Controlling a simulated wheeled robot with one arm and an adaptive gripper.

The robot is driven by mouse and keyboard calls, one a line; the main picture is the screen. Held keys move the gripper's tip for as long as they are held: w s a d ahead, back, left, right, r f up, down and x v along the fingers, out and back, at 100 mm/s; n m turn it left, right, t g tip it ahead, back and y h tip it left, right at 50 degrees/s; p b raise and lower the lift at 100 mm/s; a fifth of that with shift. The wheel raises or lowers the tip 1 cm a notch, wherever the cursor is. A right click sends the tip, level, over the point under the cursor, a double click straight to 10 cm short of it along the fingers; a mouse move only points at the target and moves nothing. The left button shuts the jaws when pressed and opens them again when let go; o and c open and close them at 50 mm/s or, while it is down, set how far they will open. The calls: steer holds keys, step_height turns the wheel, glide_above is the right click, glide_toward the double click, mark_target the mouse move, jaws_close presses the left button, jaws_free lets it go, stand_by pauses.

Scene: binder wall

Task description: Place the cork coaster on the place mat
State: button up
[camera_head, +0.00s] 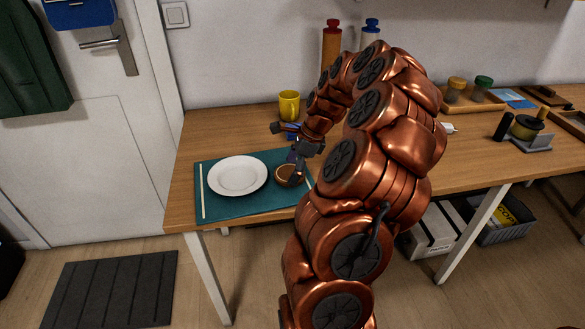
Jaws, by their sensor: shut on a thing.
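The teal place mat (225,207) lies at the left end of the wooden table. A white plate (238,176) sits on its middle. The round brown cork coaster (287,177) shows just right of the plate, over the right part of the mat. My gripper (297,168) reaches down at the coaster's right side and is shut on it. The coaster looks slightly tilted; I cannot tell whether it touches the mat. My copper-coloured arm hides the mat's right edge and the table behind it.
A pale stick (202,192) lies along the mat's left side. A yellow mug (289,105) stands behind the mat, near a small dark and blue item (286,127). Red-topped (332,45) and blue-topped (370,35) bottles stand at the wall. The table's front-left edge is close to the mat.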

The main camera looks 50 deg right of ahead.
steer(key=o, duration=0.8)
steer(key=shift+o, duration=0.2)
steer(key=shift+r, duration=0.1)
steer(key=v, duration=1.2)
steer(key=a+r+n+g, duration=0.1)
steer(key=a+n+g, duration=0.2)
steer(key=a+n, duration=1.55)
steer(key=s+a+f+n+g+h, duration=0.1)
steer(key=s+a+f+n, duration=0.2)
steer(key=s+a, duration=0.6)
steer(key=s+a+f+n+g+h, duration=0.2)
steer(key=s+a+f+n, duration=0.2)
steer(key=s+a, duration=0.5)
steer(key=s+n, duration=0.1)
steer(key=s, duration=0.1)
steer(key=shift+s, duration=0.35)
